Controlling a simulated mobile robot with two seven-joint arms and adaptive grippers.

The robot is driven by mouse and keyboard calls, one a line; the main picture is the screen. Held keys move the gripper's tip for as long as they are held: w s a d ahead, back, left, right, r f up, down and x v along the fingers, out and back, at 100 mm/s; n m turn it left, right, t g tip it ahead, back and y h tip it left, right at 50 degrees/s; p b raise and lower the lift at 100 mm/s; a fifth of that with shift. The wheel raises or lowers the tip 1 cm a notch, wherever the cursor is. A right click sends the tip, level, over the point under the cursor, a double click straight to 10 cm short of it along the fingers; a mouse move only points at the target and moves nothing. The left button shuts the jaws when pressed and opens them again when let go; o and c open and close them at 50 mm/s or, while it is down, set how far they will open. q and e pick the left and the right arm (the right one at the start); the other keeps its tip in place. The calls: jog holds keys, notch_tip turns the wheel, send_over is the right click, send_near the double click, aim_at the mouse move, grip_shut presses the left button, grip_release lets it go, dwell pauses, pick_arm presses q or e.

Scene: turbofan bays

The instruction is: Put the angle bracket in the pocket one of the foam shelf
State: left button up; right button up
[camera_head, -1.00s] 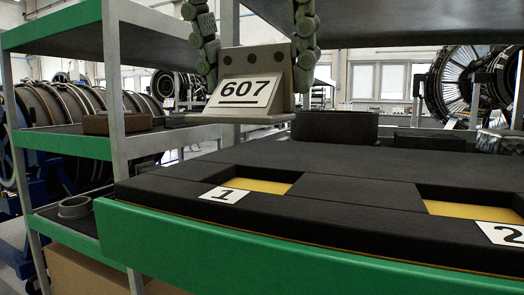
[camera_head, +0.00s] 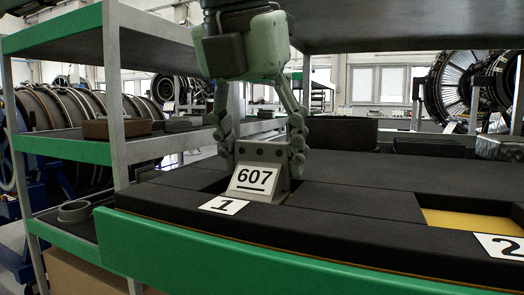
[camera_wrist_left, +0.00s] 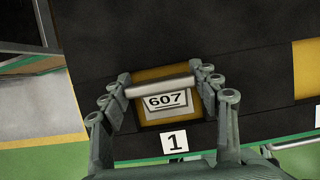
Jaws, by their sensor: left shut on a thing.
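The angle bracket (camera_head: 262,172), grey with a white 607 label, sits at the pocket marked 1, behind the number 1 tag (camera_head: 224,205). In the left wrist view the bracket (camera_wrist_left: 165,101) lies within the outline of yellow-floored pocket one (camera_wrist_left: 155,76). Whether it touches the pocket floor I cannot tell. My left gripper (camera_head: 262,150) comes from above and is shut on the bracket, one finger at each side. In the wrist view its fingers (camera_wrist_left: 163,92) flank the bracket. The foam shelf (camera_head: 345,205) is black with a green front edge. My right gripper is not in view.
Pocket two (camera_head: 470,221), yellow-floored and empty, lies to the right with its number 2 tag (camera_head: 500,246). Dark blocks (camera_head: 345,133) stand at the back of the foam. A shelf rack at left holds a brown box (camera_head: 116,129) and a grey ring (camera_head: 75,211).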

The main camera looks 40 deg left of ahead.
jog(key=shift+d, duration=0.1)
pick_arm(q)
jog(key=shift+f, duration=0.15)
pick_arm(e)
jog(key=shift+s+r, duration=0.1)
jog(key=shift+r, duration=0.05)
pick_arm(q)
jog(key=o, duration=1.3)
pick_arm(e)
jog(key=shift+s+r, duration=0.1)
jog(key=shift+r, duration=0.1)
pick_arm(q)
jog(key=shift+r, duration=0.3)
jog(key=v, duration=1.1)
jog(key=shift+s+r, duration=0.2)
jog(key=shift+r, duration=0.1)
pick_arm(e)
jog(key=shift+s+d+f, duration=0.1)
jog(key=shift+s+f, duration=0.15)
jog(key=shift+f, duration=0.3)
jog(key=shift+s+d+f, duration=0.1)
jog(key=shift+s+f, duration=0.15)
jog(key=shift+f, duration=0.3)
